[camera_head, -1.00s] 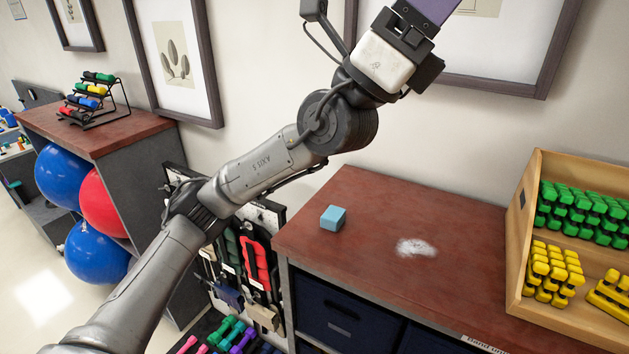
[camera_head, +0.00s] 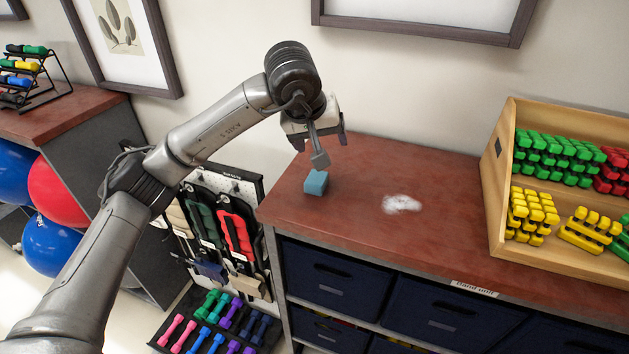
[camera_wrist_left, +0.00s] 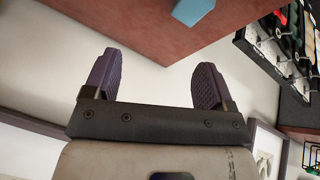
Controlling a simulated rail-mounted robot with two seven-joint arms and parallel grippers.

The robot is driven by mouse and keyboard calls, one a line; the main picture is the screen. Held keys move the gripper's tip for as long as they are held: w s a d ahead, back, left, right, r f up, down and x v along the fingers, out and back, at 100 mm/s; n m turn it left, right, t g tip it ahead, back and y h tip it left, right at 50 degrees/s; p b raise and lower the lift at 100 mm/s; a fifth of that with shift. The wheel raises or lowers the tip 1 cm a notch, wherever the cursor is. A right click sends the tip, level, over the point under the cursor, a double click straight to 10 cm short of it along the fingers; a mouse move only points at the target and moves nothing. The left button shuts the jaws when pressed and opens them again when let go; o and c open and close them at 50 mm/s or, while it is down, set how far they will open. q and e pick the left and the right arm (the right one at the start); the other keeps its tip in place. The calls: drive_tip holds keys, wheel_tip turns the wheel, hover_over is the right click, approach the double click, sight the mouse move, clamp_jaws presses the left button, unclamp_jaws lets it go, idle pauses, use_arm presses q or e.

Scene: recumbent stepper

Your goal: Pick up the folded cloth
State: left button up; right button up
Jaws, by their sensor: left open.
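The folded cloth looks like a small light-blue block (camera_head: 316,185) lying near the left end of the red-brown countertop (camera_head: 350,235). In the left wrist view the cloth (camera_wrist_left: 192,9) is cut off by the top edge, beyond the fingertips. My left gripper (camera_head: 320,142) is above and behind the cloth, apart from it, with its purple fingers spread. The left wrist view shows the open, empty fingers (camera_wrist_left: 157,77). My right gripper is in neither view.
A white powdery patch (camera_head: 402,204) lies right of the cloth. The wall with a framed picture (camera_head: 430,30) is behind. The counter between cloth and rack is otherwise clear.

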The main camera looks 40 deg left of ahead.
use_arm(q)
drive_tip(key=s+a+m+g+y, duration=0.1)
drive_tip(key=s+a+m, duration=0.1)
drive_tip(key=m+p, duration=0.1)
approach(316, 177)
drive_tip(key=x, duration=0.5)
drive_tip(key=shift+w+a, duration=0.1)
drive_tip(key=shift+w, duration=0.1)
drive_tip(key=shift+w+f+g+p, duration=0.2)
drive_tip(key=shift+f+g+p, duration=0.1)
drive_tip(key=shift+f+p, duration=0.25)
drive_tip(key=p+x, duration=0.1)
drive_tip(key=x, duration=0.2)
drive_tip(key=shift+w+a+f, duration=0.1)
drive_tip(key=shift+w+f, duration=0.1)
drive_tip(key=shift+f, duration=0.3)
drive_tip(key=shift+c, duration=0.2)
